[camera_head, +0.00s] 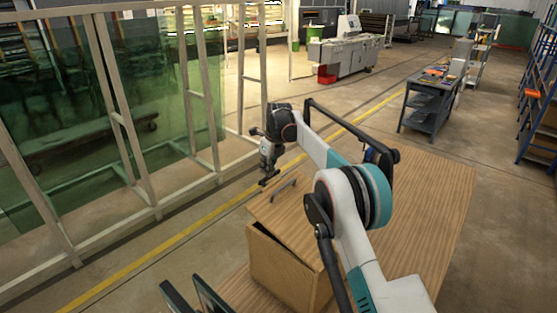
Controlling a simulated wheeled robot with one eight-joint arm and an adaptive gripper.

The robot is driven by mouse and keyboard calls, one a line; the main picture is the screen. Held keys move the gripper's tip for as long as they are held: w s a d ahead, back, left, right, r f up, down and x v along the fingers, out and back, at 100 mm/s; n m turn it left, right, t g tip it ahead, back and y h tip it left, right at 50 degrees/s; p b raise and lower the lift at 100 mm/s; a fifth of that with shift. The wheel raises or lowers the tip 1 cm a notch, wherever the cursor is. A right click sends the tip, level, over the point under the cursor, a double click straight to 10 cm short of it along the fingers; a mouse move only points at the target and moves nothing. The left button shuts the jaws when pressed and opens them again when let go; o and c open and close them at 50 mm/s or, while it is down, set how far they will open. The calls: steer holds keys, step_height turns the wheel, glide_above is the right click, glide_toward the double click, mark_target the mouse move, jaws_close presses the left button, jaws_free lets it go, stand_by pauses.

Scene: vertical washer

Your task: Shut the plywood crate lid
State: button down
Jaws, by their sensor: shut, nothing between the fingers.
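The plywood crate (279,267) stands on the wood-grain table. Its lid (291,219) is tilted slightly open, with a dark wedge-shaped gap between it and the crate's front wall. A grey bar handle (285,189) sits on the lid near its far left edge. My gripper (268,180) points down at the far left side of the lid, just left of the handle. It is shut and empty. I cannot tell whether it touches the lid. My arm hides the right part of the crate and lid.
The table (425,200) has clear room to the right of my arm. A framed glass rack (150,150) stands on the floor at the left. A dark cart (428,100) and a grey machine (343,52) stand farther back.

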steer(key=b+x, duration=0.2)
steer(key=x, duration=0.5)
steer(key=shift+s+d+f, duration=0.1)
steer(key=shift+d+f, duration=0.05)
steer(key=shift+d, duration=0.05)
steer(key=shift+f+b, duration=0.35)
steer(key=shift+f, duration=0.5)
